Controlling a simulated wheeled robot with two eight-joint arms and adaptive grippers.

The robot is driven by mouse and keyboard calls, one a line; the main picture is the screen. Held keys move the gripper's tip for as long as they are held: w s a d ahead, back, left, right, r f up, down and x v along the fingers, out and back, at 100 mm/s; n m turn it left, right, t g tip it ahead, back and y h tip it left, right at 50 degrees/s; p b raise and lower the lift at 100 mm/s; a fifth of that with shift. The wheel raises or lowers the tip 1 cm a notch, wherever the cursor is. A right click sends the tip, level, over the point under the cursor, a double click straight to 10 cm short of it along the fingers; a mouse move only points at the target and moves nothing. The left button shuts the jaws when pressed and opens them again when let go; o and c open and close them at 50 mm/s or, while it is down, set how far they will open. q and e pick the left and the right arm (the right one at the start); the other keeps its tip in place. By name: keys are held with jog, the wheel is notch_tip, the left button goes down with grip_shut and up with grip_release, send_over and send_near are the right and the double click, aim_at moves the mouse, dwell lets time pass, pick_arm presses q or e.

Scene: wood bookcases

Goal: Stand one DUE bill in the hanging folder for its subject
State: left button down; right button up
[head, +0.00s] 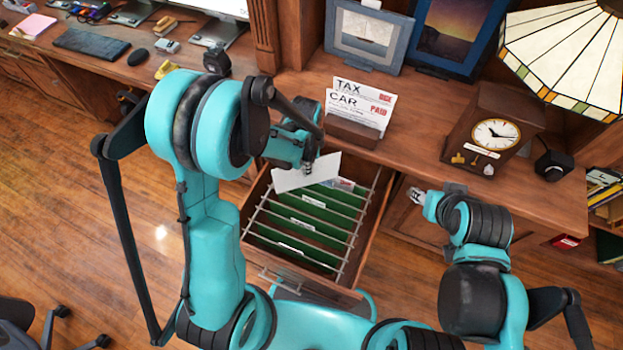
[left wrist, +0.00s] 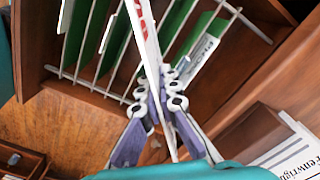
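My left gripper (head: 308,168) is shut on a white bill (head: 298,177) and holds it above the back part of the open drawer (head: 246,219). In the left wrist view the bill (left wrist: 143,32) is nearly edge-on between the fingers (left wrist: 160,92), with part of a red mark showing; its subject cannot be read. Green hanging folders (head: 308,224) with white tabs hang from rails in the drawer. A white paper (left wrist: 196,60) stands in a folder near the gripper. TAX (head: 352,90) and CAR (head: 345,106) bills stand in a wooden holder (head: 352,132); CAR reads PAID. My right gripper (head: 417,195) is right of the drawer; its opening is unclear.
A clock (head: 491,132), a stained-glass lamp (head: 565,50) and picture frames (head: 366,35) stand on the desk. A keyboard (head: 92,42) and mouse (head: 138,57) are at the far left. The floor (head: 60,200) left of the drawer is mostly clear.

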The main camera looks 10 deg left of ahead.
aim_at(317, 175)
pick_arm(q)
jog(key=d+f+m, duration=0.1)
jog(key=m, duration=0.1)
jog(key=d+f+m+b, duration=0.1)
jog(key=f+m, duration=0.1)
jog(key=m, duration=0.1)
jog(key=d+f+m, duration=0.1)
jog(key=m, duration=0.1)
jog(key=shift+s+f+m, duration=0.15)
jog(key=shift+f+m, duration=0.1)
jog(key=shift+m, duration=0.05)
jog(key=shift+d+f+m+b, duration=0.1)
jog(key=shift+f+m+b, duration=0.1)
jog(key=shift+m+b, duration=0.15)
notch_tip(317, 175, down, 9)
jog(key=b, duration=0.6)
jog(key=shift+f, duration=0.15)
jog(key=c, duration=1.6)
grip_release()
jog(key=shift+c, duration=0.2)
notch_tip(317, 175, up, 12)
jog(key=shift+r, duration=0.1)
